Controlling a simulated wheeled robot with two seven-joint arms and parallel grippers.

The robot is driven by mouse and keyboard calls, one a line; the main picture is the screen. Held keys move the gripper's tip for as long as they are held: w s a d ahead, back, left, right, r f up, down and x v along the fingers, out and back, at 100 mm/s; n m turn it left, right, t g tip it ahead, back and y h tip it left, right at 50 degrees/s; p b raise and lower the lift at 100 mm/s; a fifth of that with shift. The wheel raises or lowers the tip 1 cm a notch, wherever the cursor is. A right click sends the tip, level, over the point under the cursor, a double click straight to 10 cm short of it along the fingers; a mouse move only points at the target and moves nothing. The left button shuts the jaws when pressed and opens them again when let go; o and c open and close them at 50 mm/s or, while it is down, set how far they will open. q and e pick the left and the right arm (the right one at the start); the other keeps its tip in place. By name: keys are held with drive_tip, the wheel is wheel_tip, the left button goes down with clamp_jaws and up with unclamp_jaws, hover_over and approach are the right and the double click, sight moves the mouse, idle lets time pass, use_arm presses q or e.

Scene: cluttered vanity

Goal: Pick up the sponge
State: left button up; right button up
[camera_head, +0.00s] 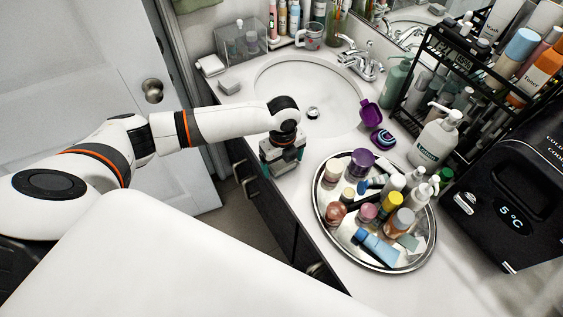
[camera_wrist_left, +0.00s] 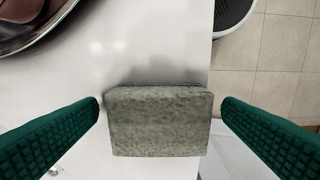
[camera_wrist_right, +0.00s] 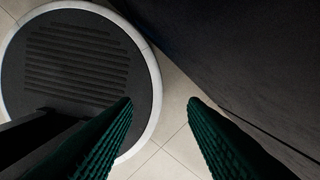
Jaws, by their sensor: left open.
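The sponge (camera_wrist_left: 160,125) is a grey-green, rough-faced block in the left wrist view, close to the counter's edge. My left gripper (camera_wrist_left: 161,103) is open, with one green ridged finger on each side of the sponge and a gap on both sides. In the head view my left gripper (camera_head: 282,162) points down at the counter's front edge, left of the round tray; the sponge is hidden there. My right gripper (camera_wrist_right: 160,102) is apart and empty, over the floor beside my dark round base, and is not seen in the head view.
A round mirrored tray (camera_head: 398,267) crowded with bottles and jars stands right of the left gripper. The sink basin (camera_head: 300,85) lies behind it. A purple scoop (camera_head: 371,113), a lotion bottle (camera_head: 434,140) and a black cooler (camera_head: 510,190) are farther right.

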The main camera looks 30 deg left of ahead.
sight(283, 163)
use_arm(q)
drive_tip(key=c, duration=1.1)
wheel_tip(283, 163, up, 10)
drive_tip(key=shift+r+b, duration=0.1)
drive_tip(key=shift+b, duration=0.75)
drive_tip(key=o, duration=0.5)
drive_tip(key=c, duration=0.4)
